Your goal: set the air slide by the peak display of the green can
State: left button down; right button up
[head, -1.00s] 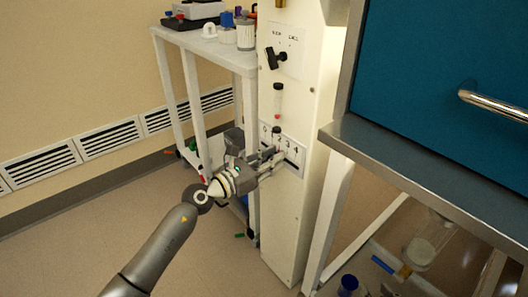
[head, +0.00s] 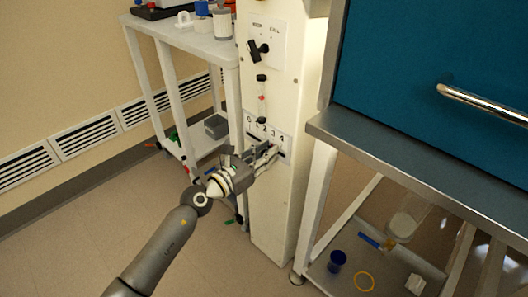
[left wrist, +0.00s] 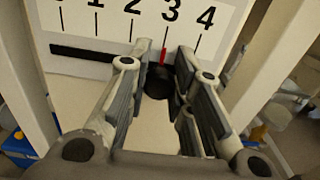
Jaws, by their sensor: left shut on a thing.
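The air slide is a black knob (left wrist: 157,86) with a red pointer, set in a black slot under a white scale (left wrist: 100,22). In the left wrist view the red pointer stands at about the 3 mark, just left of it. My left gripper (left wrist: 162,68) has its fingers on both sides of the knob and is shut on it. In the head view the left gripper (head: 270,156) reaches the scale plate on the white column (head: 272,205) and hides the knob. My right gripper is not in view. I cannot make out a green can or a peak display.
Above the scale are a clear flow tube (head: 262,100) and a black turn knob (head: 258,50). A white cart (head: 190,40) with containers stands left. A steel bench edge (head: 400,160) under a blue cabinet (head: 430,70) is close on the right. Floor at left is clear.

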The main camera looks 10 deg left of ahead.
pick_arm(q)
jog(key=c, duration=1.5)
grip_release()
jog(key=shift+f, duration=0.2)
jog(key=shift+o, duration=1.1)
jog(key=shift+r, duration=0.15)
jog(key=v, duration=1.2)
jog(key=shift+a+r, duration=0.1)
